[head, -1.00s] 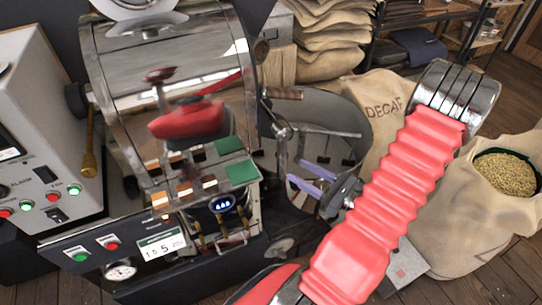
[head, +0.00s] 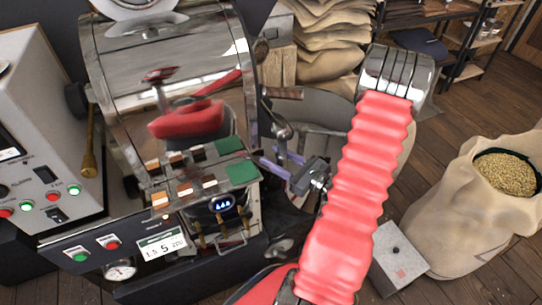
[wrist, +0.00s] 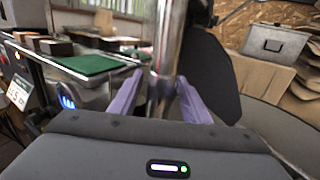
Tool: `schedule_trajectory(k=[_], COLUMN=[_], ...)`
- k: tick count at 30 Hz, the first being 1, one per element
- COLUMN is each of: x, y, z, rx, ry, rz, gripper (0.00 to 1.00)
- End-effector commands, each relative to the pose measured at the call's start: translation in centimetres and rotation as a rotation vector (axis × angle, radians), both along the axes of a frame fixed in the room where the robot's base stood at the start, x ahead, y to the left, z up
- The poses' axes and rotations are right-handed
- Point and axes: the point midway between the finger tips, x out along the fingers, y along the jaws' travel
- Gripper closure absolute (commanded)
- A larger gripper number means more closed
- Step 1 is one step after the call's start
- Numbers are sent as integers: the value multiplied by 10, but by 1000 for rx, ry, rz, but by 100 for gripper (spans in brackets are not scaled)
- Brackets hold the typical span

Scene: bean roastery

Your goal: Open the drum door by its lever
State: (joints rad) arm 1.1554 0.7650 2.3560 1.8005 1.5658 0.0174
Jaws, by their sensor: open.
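The shiny metal roaster drum (head: 125,85) stands left of centre in the head view, with a reflection of my red arm in it. A lever (head: 280,127) of bare metal with a rounded joint stands at its right side. My gripper (head: 271,152) has two purple fingers, open, close at the lever's lower part. In the wrist view, a vertical metal rod, apparently the lever (wrist: 168,35), runs between the fingers of my gripper (wrist: 160,78). I cannot tell whether either finger touches it. The drum door itself is not clear to make out.
A wooden handle (head: 283,92) sticks out right of the drum. A green pad (head: 242,172) and small sample blocks lie on the ledge left of the fingers. The cooling tray (head: 318,105) is behind my arm. A sack of beans (head: 480,215) stands right.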

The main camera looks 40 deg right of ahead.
Motion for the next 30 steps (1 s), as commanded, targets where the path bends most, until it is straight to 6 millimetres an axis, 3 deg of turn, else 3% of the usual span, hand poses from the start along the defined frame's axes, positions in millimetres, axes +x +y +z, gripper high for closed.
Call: schedule_trajectory(k=[6,15,30], x=[13,14,14], y=[3,3,3], z=[0,0,0], rx=[1,1,1], ry=[0,0,0], rz=[1,0,0], gripper=[57,57,91])
